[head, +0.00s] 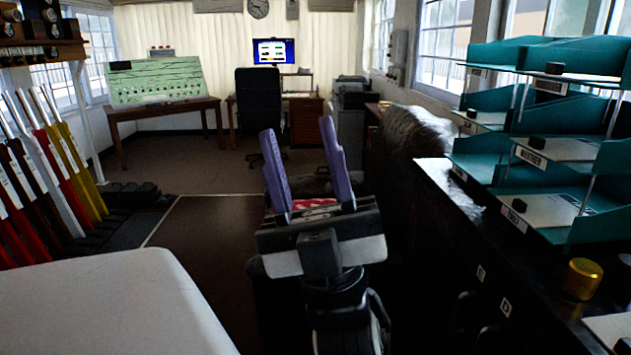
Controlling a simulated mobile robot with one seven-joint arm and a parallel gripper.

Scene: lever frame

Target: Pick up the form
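White paper forms lie in the teal letter trays at the right: one in the lower tray (545,209), one in the middle tray (570,149) and one in the upper tray (575,72). Each has a small black block on it. Another pale sheet (612,328) shows at the bottom right edge, cut off by the frame. I cannot tell which is the task's form. My gripper (298,127) is in the middle of the view, its two purple fingers pointing up and away, spread apart with nothing held between them. It is left of the trays and apart from them.
The trays stand on a dark cabinet top (447,178) with a brass knob (581,279). A dark leather-like chair (415,140) is beyond it. Coloured levers (62,165) line the left. Open floor (205,225) lies ahead, with a desk and office chair (259,105) behind.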

